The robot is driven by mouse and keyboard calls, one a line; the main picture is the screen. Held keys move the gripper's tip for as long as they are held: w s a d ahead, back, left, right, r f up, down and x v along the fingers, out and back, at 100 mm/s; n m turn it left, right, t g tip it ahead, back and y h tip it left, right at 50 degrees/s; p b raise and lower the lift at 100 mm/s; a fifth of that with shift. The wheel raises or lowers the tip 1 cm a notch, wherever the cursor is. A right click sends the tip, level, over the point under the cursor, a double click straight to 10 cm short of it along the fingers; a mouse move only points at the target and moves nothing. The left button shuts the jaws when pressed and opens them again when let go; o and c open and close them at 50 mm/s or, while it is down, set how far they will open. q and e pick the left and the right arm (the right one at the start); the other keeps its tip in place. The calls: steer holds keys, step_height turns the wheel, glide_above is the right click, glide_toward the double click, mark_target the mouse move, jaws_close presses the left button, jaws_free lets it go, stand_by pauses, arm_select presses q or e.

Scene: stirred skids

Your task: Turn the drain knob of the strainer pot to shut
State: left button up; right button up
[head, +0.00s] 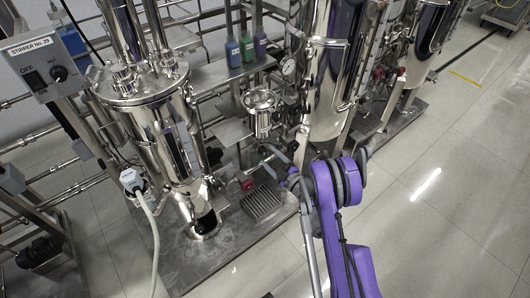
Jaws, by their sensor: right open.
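A small shiny steel pot (262,112), which looks like the strainer pot, stands on the skid between the tall vessels. A red knob (248,184) shows low on the skid below it, beside the floor grate; I cannot tell for sure that it is this pot's drain knob or how far it is turned. My right gripper (268,160) reaches in from the right, open and apparently empty, above and right of the red knob and below the pot. Its fingers are small and partly blend with the pipes behind. My left gripper is not in view.
A tall lidded vessel (148,95) stands left, with a grey hose at its side. Another large vessel (333,65) stands behind my right arm. A slotted grate (264,202) lies below the gripper. A stirrer switch box (43,65) is upper left. The floor at right is clear.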

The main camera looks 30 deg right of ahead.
arm_select(q)
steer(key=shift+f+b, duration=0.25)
steer(key=shift+b, duration=0.15)
arm_select(e)
steer(key=s, duration=0.6)
steer(key=shift+s+d, duration=0.25)
steer(key=shift+s, duration=0.1)
steer(key=a+r+m+g+h, duration=0.3)
steer(key=r+m+h, duration=0.3)
steer(key=r+m, duration=0.5)
steer(key=s+a+f+g+y, duration=0.15)
steer(key=s+a+g, duration=0.35)
steer(key=s+a, duration=0.65)
steer(key=s+a+g+y, duration=0.3)
steer(key=s+a+g, duration=0.4)
steer(key=s, duration=0.8)
arm_select(q)
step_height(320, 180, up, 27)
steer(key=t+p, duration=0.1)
steer(key=p, duration=2.3)
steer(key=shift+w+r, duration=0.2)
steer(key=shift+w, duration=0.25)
arm_select(e)
step_height(320, 180, up, 28)
steer(key=w+t, duration=0.1)
steer(key=t, duration=0.1)
steer(key=shift+a+f, duration=0.2)
